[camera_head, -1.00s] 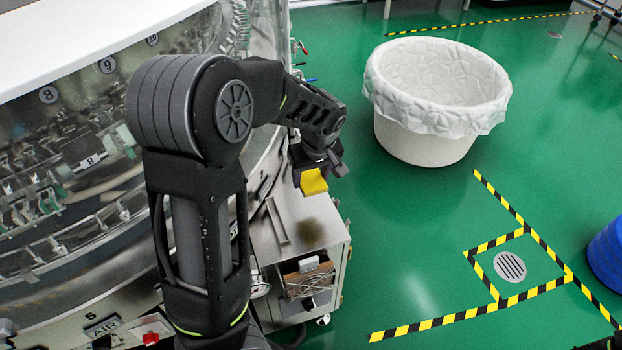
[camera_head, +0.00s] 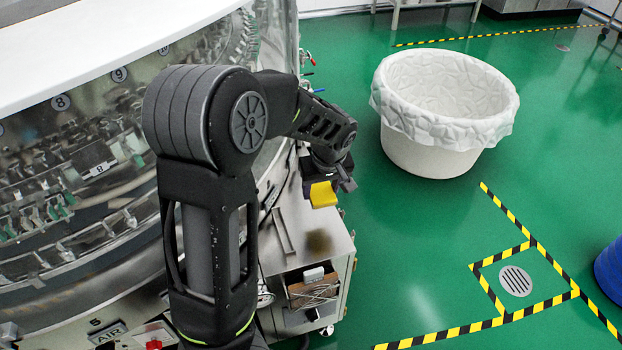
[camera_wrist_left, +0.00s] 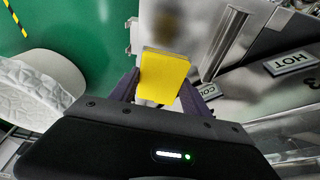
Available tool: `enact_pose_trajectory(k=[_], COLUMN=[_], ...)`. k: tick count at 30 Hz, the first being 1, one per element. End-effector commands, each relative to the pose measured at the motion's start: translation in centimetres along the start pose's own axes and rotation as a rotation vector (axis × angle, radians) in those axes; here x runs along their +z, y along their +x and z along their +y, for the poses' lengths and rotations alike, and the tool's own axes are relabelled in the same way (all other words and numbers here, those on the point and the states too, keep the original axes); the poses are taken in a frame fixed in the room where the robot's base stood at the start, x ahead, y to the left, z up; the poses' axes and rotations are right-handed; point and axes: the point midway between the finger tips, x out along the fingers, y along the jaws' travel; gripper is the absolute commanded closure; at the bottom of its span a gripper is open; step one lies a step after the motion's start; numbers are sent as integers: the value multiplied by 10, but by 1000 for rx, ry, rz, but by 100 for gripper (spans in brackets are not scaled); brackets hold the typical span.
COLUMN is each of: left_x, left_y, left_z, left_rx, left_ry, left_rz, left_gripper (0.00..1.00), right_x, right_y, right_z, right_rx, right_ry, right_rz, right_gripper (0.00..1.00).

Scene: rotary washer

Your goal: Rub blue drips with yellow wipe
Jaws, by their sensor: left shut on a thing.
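The yellow wipe (camera_head: 323,194) is a small flat block held above the steel cabinet top at the washer's side. My left gripper (camera_head: 326,180) is shut on it; in the left wrist view the wipe (camera_wrist_left: 163,78) stands out between the purple-grey fingers. A brownish, blurred smudge (camera_head: 318,241) marks the cabinet top just below the wipe, and it also shows in the left wrist view (camera_wrist_left: 172,22). The wipe looks apart from the surface, though the gap is hard to judge. I see no clearly blue drips. My right gripper is not in view.
The steel cabinet (camera_head: 283,252) stands against the large glass-fronted washer (camera_head: 75,170). A white lined tub (camera_head: 430,150) stands on the green floor at the right. A blue barrel (camera_head: 608,252) is at the right edge. The floor between is clear, with a drain.

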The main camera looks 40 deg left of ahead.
Motion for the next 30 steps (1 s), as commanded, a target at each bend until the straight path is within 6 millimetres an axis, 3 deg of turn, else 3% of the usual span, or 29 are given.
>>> enact_pose_trajectory(k=[5, 9, 15, 30], left_x=[33, 78, 126, 131], left_y=[-7, -8, -6, -3], left_z=[37, 71, 95, 98], left_rx=[60, 144, 234, 246], left_ry=[289, 588, 849, 874], left_rz=[-1, -3, -4, -1], left_gripper=[77, 77, 77, 77], right_x=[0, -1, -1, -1], right_y=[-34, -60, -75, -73], right_z=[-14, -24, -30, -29], right_rx=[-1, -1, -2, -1], right_ry=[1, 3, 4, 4], right_rz=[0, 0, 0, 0], right_gripper=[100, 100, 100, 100])
